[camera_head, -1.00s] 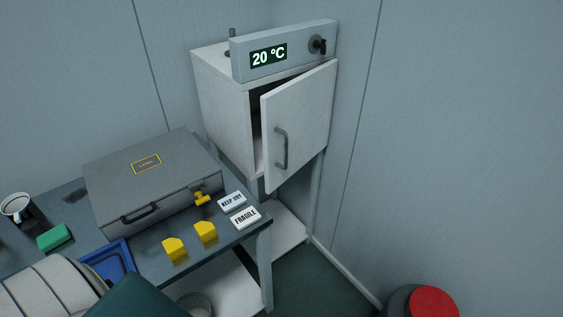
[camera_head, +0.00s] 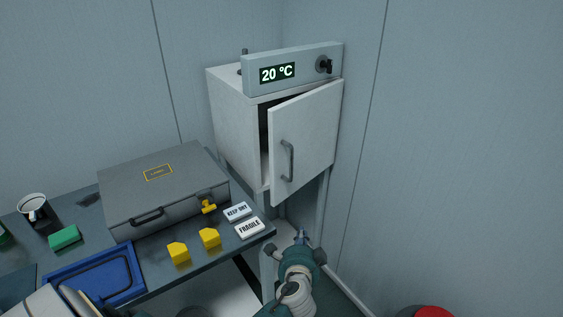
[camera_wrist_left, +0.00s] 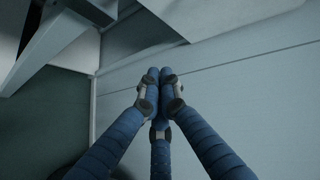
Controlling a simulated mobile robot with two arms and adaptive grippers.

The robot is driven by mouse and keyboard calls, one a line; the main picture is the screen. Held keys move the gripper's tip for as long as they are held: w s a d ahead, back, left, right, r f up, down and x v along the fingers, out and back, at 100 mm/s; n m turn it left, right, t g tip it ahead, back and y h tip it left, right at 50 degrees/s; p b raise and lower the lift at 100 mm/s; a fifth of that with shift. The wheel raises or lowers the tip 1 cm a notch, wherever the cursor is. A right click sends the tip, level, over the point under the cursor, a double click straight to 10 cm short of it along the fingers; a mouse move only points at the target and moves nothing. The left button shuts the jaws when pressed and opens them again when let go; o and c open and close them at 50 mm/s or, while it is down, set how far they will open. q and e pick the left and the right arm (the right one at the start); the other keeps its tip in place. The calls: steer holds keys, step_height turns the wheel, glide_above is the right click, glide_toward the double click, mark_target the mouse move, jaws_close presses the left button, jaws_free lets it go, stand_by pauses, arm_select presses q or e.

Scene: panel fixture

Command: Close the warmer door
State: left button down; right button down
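The warmer (camera_head: 233,125) is a pale grey box with a control panel reading 20 °C on top. Its door (camera_head: 312,130) hangs ajar, hinged at the right. A dark gap shows along the door's left edge. The grey door handle (camera_head: 287,160) is near that free edge. My left gripper (camera_head: 302,236) is below the door and apart from it, in front of the stand's legs. In the left wrist view, the blue fingers (camera_wrist_left: 159,72) have their tips together with nothing visible between them. My right gripper is not in view.
A table (camera_head: 215,258) at left holds a grey case (camera_head: 165,185), yellow blocks (camera_head: 209,238), label plates (camera_head: 250,228), a blue tray (camera_head: 130,285), a green block (camera_head: 65,237) and a mug (camera_head: 33,205). A wall (camera_head: 460,150) stands close on the right. A red-topped object (camera_head: 428,312) is at bottom right.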

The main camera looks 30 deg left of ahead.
arm_select(q)
steer(key=a+r+t+y, duration=0.1)
steer(key=a+r+y, duration=0.1)
steer(key=r, duration=0.7)
steer(key=a+r+t+y, duration=0.1)
steer(key=a+r+y, duration=0.1)
steer(key=r, duration=0.7)
steer(key=p, duration=0.2)
glide_toward(280, 149)
steer(key=w, duration=0.3)
steer(key=shift+w+d+r+n, duration=0.15)
steer(key=shift+w+d+n, duration=0.2)
steer(key=shift+d+n, duration=0.05)
steer(key=a, duration=0.1)
steer(key=a+p, duration=0.1)
steer(key=a, duration=0.1)
steer(key=shift+w+a+p, duration=0.25)
steer(key=shift+a+p, duration=0.05)
steer(key=shift+a, duration=0.1)
